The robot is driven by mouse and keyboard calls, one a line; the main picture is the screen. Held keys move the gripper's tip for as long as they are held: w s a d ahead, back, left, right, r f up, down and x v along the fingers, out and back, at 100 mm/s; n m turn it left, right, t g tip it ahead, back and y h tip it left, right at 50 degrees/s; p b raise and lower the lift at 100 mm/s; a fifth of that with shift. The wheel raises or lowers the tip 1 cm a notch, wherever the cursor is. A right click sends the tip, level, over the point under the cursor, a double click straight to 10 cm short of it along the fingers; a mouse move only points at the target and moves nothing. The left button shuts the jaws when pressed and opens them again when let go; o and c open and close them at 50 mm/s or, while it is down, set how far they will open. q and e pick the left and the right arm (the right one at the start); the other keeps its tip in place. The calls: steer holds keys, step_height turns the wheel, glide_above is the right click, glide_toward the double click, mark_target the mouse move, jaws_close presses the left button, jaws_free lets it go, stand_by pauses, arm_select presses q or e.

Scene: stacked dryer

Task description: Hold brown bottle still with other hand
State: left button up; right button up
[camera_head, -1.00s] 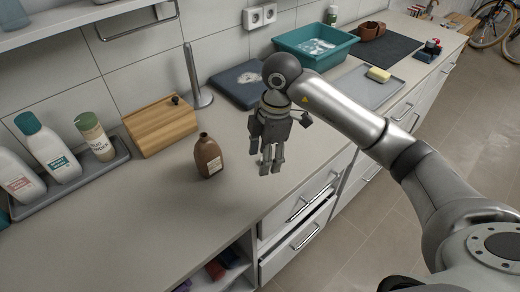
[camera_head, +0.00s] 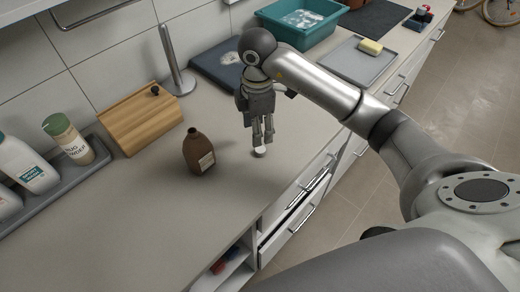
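The brown bottle (camera_head: 199,152) stands upright on the counter, with a pale label on its right side and no cap visible on its neck. My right gripper (camera_head: 262,142) points down over the counter, to the right of the bottle and apart from it. My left gripper is not in view.
A wooden box (camera_head: 140,120) stands behind the bottle, and a grey tray (camera_head: 70,180) with bottles stands at left. A metal upright holder (camera_head: 174,62) and a dark blue board (camera_head: 218,68) are further back. The counter in front of the bottle is clear.

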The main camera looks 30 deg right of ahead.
mark_target(261, 149)
step_height(261, 149, down, 2)
steer(key=shift+s+f, duration=0.1)
steer(key=shift+f+p, duration=0.15)
steer(key=shift+p, duration=0.15)
steer(key=f, duration=0.1)
steer(key=f+p, duration=0.1)
steer(key=f, duration=0.1)
steer(key=shift+s+d+f+p, duration=0.25)
steer(key=shift+s+d+p, duration=0.05)
steer(key=shift+f, duration=0.65)
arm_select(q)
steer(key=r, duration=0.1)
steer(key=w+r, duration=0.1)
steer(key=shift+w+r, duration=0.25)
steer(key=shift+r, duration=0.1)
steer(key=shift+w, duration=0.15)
arm_select(e)
steer(key=c, duration=0.7)
steer(key=shift+c, duration=0.2)
